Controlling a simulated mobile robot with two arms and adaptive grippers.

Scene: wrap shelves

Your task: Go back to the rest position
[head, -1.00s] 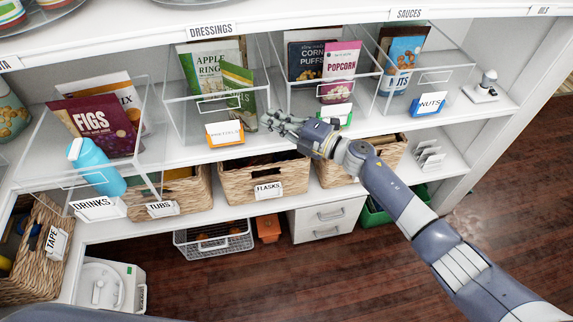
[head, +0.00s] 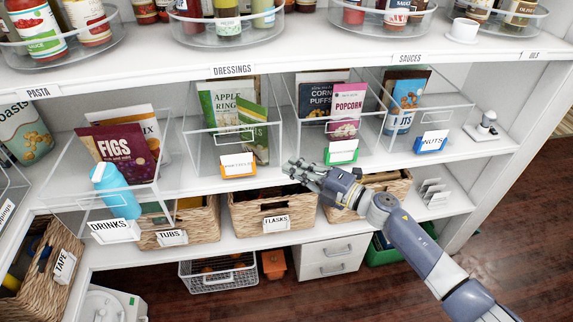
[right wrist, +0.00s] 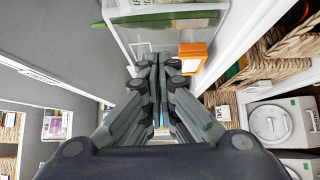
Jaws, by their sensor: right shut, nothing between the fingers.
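My right gripper (head: 296,170) is in the head view, in front of the middle shelf and above the wicker basket labelled flasks (head: 272,211). It is shut and empty, and its fingers also show pressed together in the right wrist view (right wrist: 158,62). It looks apart from the shelf edge and the bins. The right arm comes in from the lower right. My left gripper is in neither view.
Clear bins hold snack packets, among them figs (head: 117,155) and popcorn (head: 347,110). White drawers (head: 330,257) stand below. Wooden floor is open at lower right.

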